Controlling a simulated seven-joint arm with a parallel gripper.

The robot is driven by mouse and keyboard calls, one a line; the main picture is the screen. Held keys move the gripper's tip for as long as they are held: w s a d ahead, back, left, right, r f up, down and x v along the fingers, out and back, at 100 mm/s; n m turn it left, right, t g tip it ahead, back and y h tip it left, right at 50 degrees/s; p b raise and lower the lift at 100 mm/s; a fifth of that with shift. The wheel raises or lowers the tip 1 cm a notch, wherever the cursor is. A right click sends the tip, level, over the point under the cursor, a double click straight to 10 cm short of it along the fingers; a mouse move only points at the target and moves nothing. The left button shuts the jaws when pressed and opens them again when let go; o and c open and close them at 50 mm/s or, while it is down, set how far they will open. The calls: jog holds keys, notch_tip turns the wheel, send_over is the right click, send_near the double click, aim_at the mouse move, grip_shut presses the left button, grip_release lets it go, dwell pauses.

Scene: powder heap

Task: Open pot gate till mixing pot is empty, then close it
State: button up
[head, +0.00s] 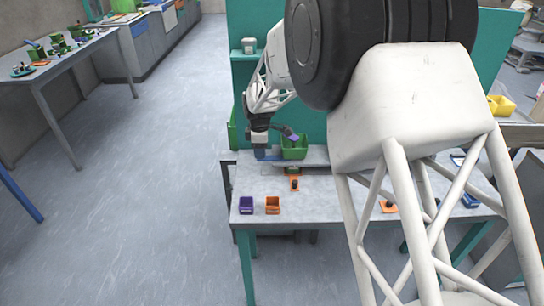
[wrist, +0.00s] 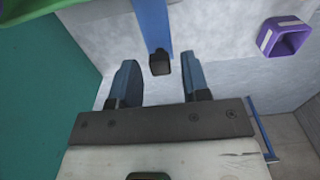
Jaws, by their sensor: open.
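The green mixing pot (head: 294,152) stands raised at the back of the workbench. Its contents cannot be made out. In the wrist view a strip of green, likely its edge, crosses the top left. A blue bar (wrist: 151,22), likely the pot gate, ends in a dark knob (wrist: 160,65). The bar shows small and blue beside the pot in the head view (head: 268,154). My gripper (wrist: 160,80) is open, pointing down just left of the pot (head: 262,145). The knob appears between its two blue fingers, with gaps on both sides; its depth is unclear.
A purple bin (head: 246,205) and an orange bin (head: 273,205) stand at the bench's front left. An orange piece with a dark part (head: 294,184) lies below the pot. A teal panel (head: 310,110) stands behind. My arm hides much of the bench's right.

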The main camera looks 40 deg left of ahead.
jog(key=shift+r, duration=3.3)
jog(key=shift+w+d, duration=0.1)
jog(key=w+d+r+m, duration=0.3)
jog(key=d+r, duration=0.2)
jog(key=d, duration=0.6)
jog(key=w+d+r+m, duration=0.3)
jog(key=d+r, duration=0.2)
jog(key=d, duration=0.7)
jog(key=w+d+r+m, duration=0.25)
jog(key=d+r, duration=0.25)
jog(key=d, duration=0.6)
jog(key=s+d+r+m, duration=0.2)
jog(key=d+m, duration=0.1)
jog(key=d, duration=0.5)
jog(key=s+d+r+m+t, duration=0.1)
jog(key=s+d+m, duration=0.1)
jog(key=d, duration=0.5)
jog(key=s+d+r+m, duration=0.2)
jog(key=d+m, duration=0.1)
jog(key=d, duration=0.5)
jog(key=s+d+f+m+t, duration=0.1)
jog(key=s+d+f+m, duration=0.3)
jog(key=s+d+m, duration=0.6)
jog(key=s+d, duration=1.2)
jog(key=shift+d+f+m+t, duration=0.2)
jog(key=shift+d+m+t, duration=0.1)
jog(key=shift+d+m, duration=0.05)
